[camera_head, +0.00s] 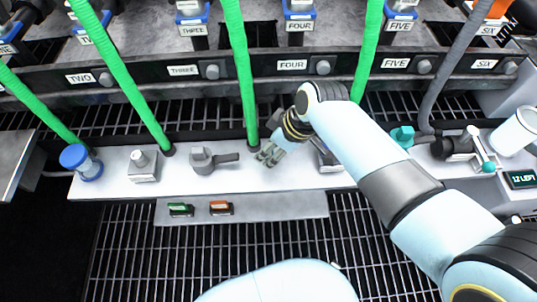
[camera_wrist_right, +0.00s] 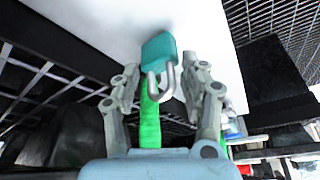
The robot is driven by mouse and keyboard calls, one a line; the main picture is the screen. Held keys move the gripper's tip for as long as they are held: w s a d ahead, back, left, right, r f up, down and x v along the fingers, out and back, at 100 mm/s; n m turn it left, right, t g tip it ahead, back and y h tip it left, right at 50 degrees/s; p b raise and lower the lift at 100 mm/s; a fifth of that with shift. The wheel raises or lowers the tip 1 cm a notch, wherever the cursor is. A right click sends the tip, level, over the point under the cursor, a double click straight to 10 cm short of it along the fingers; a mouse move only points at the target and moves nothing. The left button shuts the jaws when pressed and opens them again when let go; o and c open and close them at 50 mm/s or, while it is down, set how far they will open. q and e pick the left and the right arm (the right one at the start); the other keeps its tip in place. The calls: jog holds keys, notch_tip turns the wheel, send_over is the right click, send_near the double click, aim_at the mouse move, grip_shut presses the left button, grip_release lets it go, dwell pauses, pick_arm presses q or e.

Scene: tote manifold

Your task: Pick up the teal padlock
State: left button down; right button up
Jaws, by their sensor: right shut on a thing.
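The teal padlock (camera_wrist_right: 158,50) shows in the right wrist view, with its teal body away from the palm and its grey shackle towards it. My right gripper (camera_head: 267,156) is over the pale shelf, just right of the foot of the middle green hose. In the right wrist view its fingers (camera_wrist_right: 161,76) stand on both sides of the padlock, shut on it. In the head view the padlock cannot be made out at the gripper; fingers and wrist may hide it. My left gripper is out of view.
The pale shelf (camera_head: 110,187) carries a blue-capped part (camera_head: 80,161), a grey lever valve (camera_head: 208,160) and, further right, a teal part (camera_head: 402,136) and a white cylinder (camera_head: 514,131). Green hoses (camera_head: 241,70) rise close to the gripper. Open grating lies in front.

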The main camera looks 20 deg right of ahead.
aim_at(272, 154)
jog(key=shift+c, duration=0.5)
notch_tip(272, 154, up, 10)
jog(key=p, duration=0.4)
